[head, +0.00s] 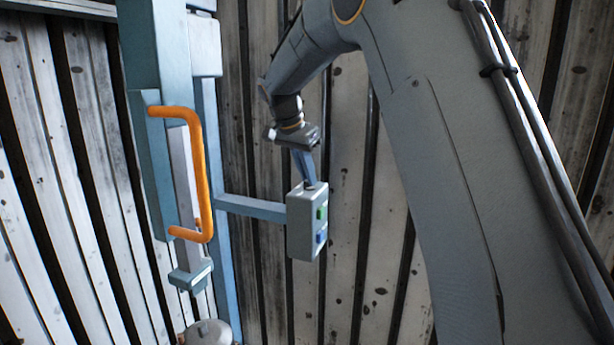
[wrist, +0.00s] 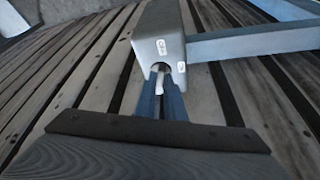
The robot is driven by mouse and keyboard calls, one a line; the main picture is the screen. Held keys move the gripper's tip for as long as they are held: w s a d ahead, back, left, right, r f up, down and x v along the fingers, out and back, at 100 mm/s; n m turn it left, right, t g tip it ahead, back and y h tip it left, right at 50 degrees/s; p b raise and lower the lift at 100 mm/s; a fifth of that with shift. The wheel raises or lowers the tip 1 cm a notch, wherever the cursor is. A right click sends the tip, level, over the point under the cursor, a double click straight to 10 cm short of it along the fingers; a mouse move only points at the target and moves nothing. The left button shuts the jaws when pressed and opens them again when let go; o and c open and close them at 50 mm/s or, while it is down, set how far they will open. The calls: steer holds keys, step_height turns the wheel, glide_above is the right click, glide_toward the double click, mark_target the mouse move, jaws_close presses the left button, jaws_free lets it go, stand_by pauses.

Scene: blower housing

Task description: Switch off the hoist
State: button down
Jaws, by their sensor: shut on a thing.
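A grey control box (head: 299,222) hangs at the end of a blue-grey side arm, with a green button (head: 322,212) and a blue button (head: 321,236) on its right-hand face. My gripper (head: 309,184) reaches down to the top of the box. In the wrist view my gripper (wrist: 162,80) has its two blue fingers closed around a small pale switch lever (wrist: 160,82) at a dark round opening in the box (wrist: 158,25). Two white labels sit beside the opening; their writing is too small to read. The lever's base is partly hidden by the fingers.
The side arm (head: 250,208) joins a blue-grey post (head: 208,150) on the left. An orange handle (head: 200,170) stands out from the column there. A rounded grey object (head: 207,332) sits at the bottom. Weathered plank walls stand close behind.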

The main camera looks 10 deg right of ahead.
steer(key=shift+d+r+n+t+y, duration=0.1)
steer(key=shift+n+t+y, duration=0.45)
steer(key=shift+n, duration=1.45)
steer(key=c, duration=1.8)
jaws_free()
steer(key=shift+c, duration=0.2)
steer(key=shift+s+r, duration=0.1)
steer(key=b+v, duration=0.2)
steer(key=v, duration=0.5)
steer(key=shift+s+r, duration=0.15)
steer(key=shift+r, duration=0.1)
steer(key=shift+a, duration=0.2)
